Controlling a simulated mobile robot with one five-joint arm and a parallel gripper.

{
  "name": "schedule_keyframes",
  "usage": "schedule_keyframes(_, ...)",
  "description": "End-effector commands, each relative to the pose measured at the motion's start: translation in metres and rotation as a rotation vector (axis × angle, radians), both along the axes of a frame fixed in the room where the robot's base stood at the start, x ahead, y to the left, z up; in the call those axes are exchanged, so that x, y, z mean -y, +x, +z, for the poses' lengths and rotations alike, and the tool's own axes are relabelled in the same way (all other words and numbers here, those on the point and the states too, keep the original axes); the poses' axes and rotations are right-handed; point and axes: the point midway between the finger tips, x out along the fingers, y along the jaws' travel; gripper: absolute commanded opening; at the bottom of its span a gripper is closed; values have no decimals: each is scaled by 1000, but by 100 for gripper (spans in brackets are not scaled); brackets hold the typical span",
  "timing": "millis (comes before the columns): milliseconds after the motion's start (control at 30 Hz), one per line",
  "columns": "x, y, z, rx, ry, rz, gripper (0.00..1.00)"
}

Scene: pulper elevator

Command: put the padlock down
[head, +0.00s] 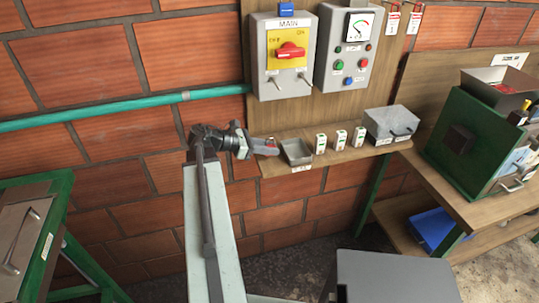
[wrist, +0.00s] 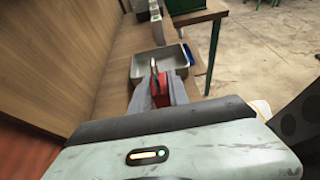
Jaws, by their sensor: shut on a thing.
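The red padlock (wrist: 160,88) is between the grey fingers of my gripper (wrist: 158,98) in the wrist view, with a thin upright part showing above its red body. My gripper is shut on it. In the head view my gripper (head: 268,147) is over the left end of the narrow wooden shelf (head: 345,156), just left of a small grey open tray (head: 297,152). A bit of the red padlock (head: 271,142) shows at its tip. In the wrist view the tray (wrist: 150,72) is straight beyond the padlock; I cannot tell whether they touch.
Several small white-and-green boxes (head: 340,139) and a grey metal box (head: 393,122) stand right of the tray. The MAIN switch box (head: 285,55) and a meter panel (head: 347,50) hang above. A green cabinet (head: 475,140) stands at right.

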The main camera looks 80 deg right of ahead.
Motion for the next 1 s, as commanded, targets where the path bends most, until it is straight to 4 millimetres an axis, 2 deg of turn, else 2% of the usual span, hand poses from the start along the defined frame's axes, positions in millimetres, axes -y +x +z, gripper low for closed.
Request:
schedule_keyframes(33, 0, -1, -22, 0, 0, 0, 0)
schedule_keyframes(100, 0, -1, -29, 0, 0, 0, 0)
schedule_keyframes(333, 0, 0, -24, 0, 0, 1, 0)
schedule_keyframes(467, 0, 0, -29, 0, 0, 1, 0)
schedule_keyframes(500, 0, 0, -29, 0, 0, 1, 24)
schedule_keyframes(567, 0, 0, -28, 0, 0, 1, 41)
schedule_keyframes(600, 0, 0, -27, 0, 0, 1, 43)
schedule_keyframes(933, 0, 0, -22, 0, 0, 2, 43)
schedule_keyframes(1000, -3, 8, -19, 0, 0, 5, 43)
